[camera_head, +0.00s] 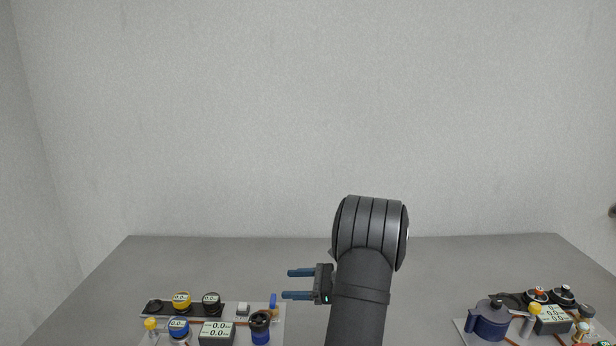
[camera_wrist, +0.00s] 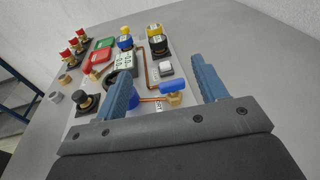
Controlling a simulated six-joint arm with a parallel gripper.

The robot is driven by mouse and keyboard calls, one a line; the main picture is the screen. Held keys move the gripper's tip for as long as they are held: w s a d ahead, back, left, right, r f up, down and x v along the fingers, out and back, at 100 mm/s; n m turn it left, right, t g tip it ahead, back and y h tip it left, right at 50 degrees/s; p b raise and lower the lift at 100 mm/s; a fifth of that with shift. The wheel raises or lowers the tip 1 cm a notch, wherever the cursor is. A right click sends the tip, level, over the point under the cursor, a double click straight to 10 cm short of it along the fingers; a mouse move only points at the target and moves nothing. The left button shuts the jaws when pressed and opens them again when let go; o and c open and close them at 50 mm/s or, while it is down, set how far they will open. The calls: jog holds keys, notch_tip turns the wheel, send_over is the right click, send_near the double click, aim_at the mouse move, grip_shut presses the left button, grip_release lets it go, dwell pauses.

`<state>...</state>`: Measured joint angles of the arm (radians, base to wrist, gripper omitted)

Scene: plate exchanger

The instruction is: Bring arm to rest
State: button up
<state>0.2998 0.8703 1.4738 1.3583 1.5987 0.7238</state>
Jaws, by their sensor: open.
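My gripper (camera_head: 301,284) is in the lower middle of the head view, beside my dark arm, with its two blue fingers pointing left. The fingers are apart with nothing between them. In the wrist view, my gripper (camera_wrist: 160,85) also shows its two blue fingers spread wide. Beyond and below them is a panel (camera_wrist: 183,76) with a blue-handled valve (camera_wrist: 174,88) and copper pipe. My gripper touches nothing that I can see. In the head view my arm hides the middle of the table.
The left panel (camera_head: 276,332) carries yellow and dark gauges, a display box (camera_head: 217,332) and a dark blue cylinder (camera_head: 260,327). The right panel (camera_head: 511,340) has a blue pump-like body (camera_head: 489,321) and another display (camera_head: 551,319). The grey table (camera_head: 240,262) is bare behind them.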

jog(key=shift+w+a+f+n+g+h, duration=0.15)
jog(key=shift+a+f+n+g+h, duration=0.5)
jog(key=shift+n+h, duration=0.7)
jog(key=shift+w+a+f+n+g+h, duration=0.15)
jog(key=shift+a+f+n+g+h, duration=0.5)
jog(key=shift+h, duration=1.05)
jog(key=shift+w+a+f+n+g+h, duration=0.15)
jog(key=shift+a+f+n+g+h, duration=0.2)
jog(key=shift+n+g+h, duration=0.8)
jog(key=shift+n+t+h, duration=0.25)
jog(key=shift+h, duration=0.15)
jog(key=shift+o, duration=0.5)
